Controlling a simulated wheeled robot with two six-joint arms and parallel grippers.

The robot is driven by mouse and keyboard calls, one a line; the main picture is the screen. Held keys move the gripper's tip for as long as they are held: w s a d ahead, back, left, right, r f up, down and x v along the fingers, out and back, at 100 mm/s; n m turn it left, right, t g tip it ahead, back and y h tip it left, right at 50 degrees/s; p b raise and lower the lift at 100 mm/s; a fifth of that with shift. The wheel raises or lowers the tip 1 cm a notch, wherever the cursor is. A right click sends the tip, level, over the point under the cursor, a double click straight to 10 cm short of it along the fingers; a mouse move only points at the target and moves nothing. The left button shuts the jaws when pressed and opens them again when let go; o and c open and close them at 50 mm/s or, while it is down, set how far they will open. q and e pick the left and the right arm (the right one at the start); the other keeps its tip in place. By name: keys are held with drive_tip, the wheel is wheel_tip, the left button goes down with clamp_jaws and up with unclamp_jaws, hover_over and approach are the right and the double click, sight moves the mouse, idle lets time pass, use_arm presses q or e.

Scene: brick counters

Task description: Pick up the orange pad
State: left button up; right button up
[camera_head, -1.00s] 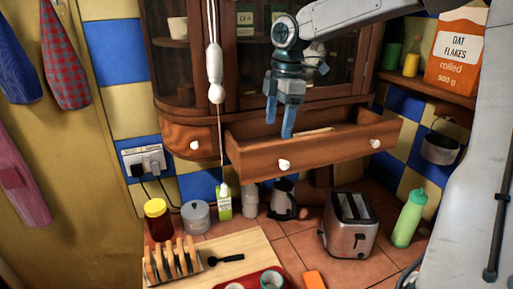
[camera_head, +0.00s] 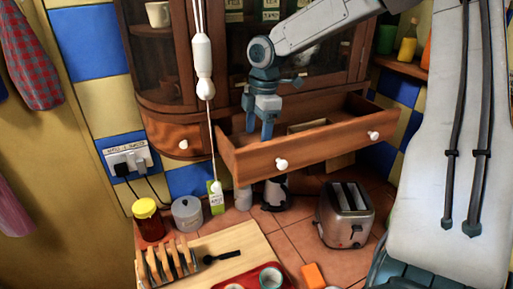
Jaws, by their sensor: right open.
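The orange pad (camera_head: 313,275) lies on the tiled counter near the bottom of the head view, just right of the red tray. My right gripper (camera_head: 259,135) points down over the open wooden drawer (camera_head: 300,150), well above and behind the pad. Its blue fingers are apart with nothing seen between them, and their tips are at or inside the drawer. My left gripper is not in view.
A toaster (camera_head: 345,213) stands right of the pad. A red tray (camera_head: 250,277) with cups and a toast rack (camera_head: 165,262) on a board are to the left. A pull cord (camera_head: 211,130) hangs left of the gripper. Bare tiles lie behind the pad.

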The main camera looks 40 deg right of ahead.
wheel_tip(320, 180, down, 4)
drive_tip(key=shift+r+p, duration=0.1)
drive_tip(key=shift+p, duration=0.7)
drive_tip(key=shift+a, duration=0.15)
drive_tip(key=shift+c, duration=0.2)
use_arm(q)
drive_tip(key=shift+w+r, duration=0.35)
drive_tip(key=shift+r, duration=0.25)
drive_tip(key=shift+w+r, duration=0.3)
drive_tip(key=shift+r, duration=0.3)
use_arm(e)
drive_tip(key=c, duration=1)
